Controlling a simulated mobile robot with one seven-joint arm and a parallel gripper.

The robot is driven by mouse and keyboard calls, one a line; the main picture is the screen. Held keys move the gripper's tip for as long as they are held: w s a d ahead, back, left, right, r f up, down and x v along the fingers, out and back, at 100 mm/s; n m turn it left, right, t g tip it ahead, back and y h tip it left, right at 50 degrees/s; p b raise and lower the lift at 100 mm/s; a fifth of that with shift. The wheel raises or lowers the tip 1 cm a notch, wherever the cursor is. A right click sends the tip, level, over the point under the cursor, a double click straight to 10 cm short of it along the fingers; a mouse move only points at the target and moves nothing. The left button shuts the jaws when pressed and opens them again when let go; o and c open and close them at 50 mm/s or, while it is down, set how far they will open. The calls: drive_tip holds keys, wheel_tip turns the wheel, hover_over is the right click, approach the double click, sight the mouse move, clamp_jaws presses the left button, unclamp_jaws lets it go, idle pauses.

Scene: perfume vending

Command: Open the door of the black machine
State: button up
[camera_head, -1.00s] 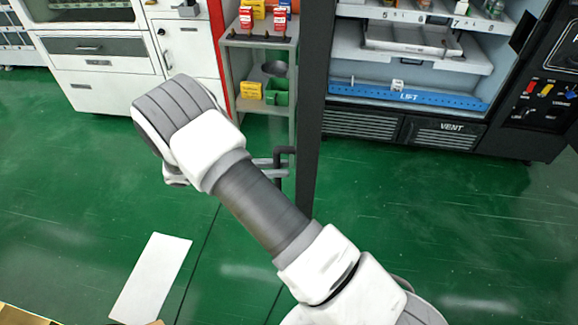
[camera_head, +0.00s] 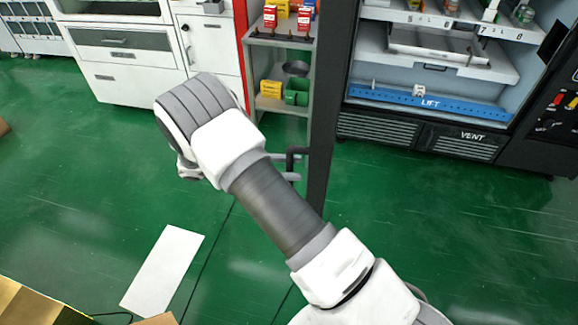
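The black machine (camera_head: 420,125) stands at the upper right, with its shelves, blue LIFT strip and VENT grille in plain view. Its door (camera_head: 323,120) shows as a dark upright panel, nearly edge-on, standing out from the machine's left side; it is swung open. A black handle (camera_head: 292,155) juts from the door's left face. My gripper (camera_head: 288,169) shows only as grey parts at this handle, partly hidden behind my arm. I cannot tell whether it touches or grasps the handle.
A grey shelf (camera_head: 285,82) with red and yellow boxes and a green bin stands left of the door. White cabinets (camera_head: 125,90) stand further left. A white sheet (camera_head: 163,268) lies on the open green floor. A cardboard-coloured box (camera_head: 35,303) is at the lower left.

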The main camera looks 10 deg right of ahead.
drive_tip(key=shift+a, duration=0.1)
drive_tip(key=w+a+p, duration=0.1)
drive_tip(key=a, duration=1)
drive_tip(key=shift+w+a, duration=0.35)
drive_tip(key=shift+w, duration=0.05)
idle(0.3)
